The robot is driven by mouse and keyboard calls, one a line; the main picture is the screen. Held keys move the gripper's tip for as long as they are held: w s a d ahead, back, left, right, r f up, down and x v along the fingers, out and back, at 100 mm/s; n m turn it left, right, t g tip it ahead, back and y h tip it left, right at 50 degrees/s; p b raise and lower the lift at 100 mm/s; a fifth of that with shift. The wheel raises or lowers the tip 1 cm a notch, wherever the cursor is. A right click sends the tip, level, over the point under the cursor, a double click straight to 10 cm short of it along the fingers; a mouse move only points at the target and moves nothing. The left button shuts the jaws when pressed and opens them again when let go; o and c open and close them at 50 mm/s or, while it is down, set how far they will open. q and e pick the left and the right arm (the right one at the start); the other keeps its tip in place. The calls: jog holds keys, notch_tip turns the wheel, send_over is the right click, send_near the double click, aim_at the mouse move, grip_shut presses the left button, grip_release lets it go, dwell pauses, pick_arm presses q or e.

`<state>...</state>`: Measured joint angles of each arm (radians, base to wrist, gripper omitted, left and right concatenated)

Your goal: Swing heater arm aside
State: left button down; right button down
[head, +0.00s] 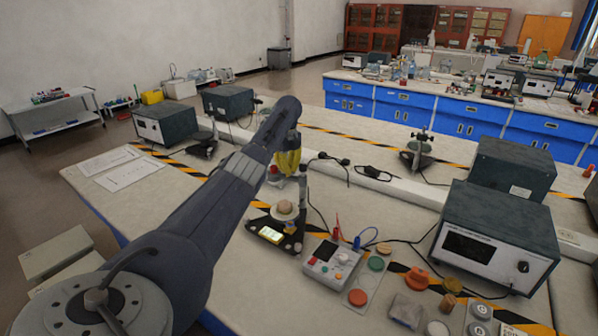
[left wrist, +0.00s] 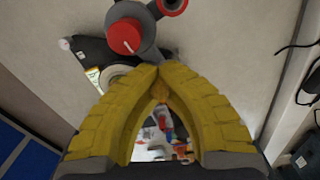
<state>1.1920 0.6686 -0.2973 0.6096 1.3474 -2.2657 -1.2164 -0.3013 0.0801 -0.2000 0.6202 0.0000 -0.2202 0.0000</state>
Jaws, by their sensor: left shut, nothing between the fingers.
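The small apparatus has a dark base (head: 290,243) with a lit display (head: 270,235) and a pale round piece (head: 285,208) on top, next to an upright post (head: 302,192). The left wrist view shows its grey round head with a red knob (left wrist: 127,36) and a second red-ended part (left wrist: 173,5); I take these for the heater arm. My left gripper (head: 287,168) points down above the apparatus, its yellow fingers partly hiding the upper part. In the left wrist view its fingertips (left wrist: 159,76) meet, just below the grey head. Contact cannot be told. My right gripper is out of view.
A grey control box with buttons (head: 330,262) stands close to the right of the apparatus, with cables. A large dark instrument (head: 495,240) stands farther right. A white rail (head: 375,187) runs behind. Papers (head: 122,168) lie at left; the bench left of the apparatus looks clear.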

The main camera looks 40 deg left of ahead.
pick_arm(q)
jog(key=shift+w+d, duration=0.1)
jog(key=shift+w, duration=0.05)
jog(key=c, duration=2.1)
grip_release()
jog(key=shift+c, duration=0.2)
jog(key=o, duration=0.8)
notch_tip(320, 180, up, 12)
